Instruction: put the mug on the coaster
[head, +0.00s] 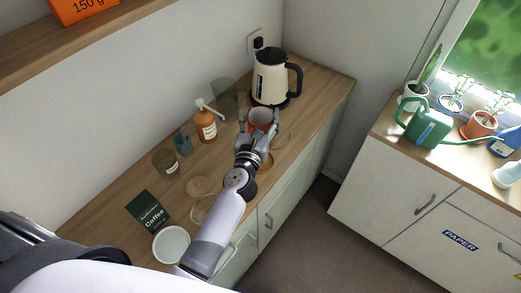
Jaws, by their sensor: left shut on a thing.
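A red-orange mug (261,115) is at the far part of the wooden counter, in front of the kettle. My left gripper (259,122) reaches across the counter and is shut on the mug, with fingers on both sides of it. I cannot tell whether the mug touches the counter. A flat round tan disc (197,186), which looks like a cork coaster, lies left of my left forearm. An orange-brown round thing (267,163) is partly hidden behind my left wrist; I cannot tell what it is. My right gripper is not in view.
A cream kettle (270,78) stands just behind the mug. A brown pump bottle (206,124), a small blue-grey cup (183,145) and a jar (166,161) stand along the wall. A coffee packet (148,210) and a pale bowl (171,245) are nearer. A glass dish (203,208) lies beside my forearm.

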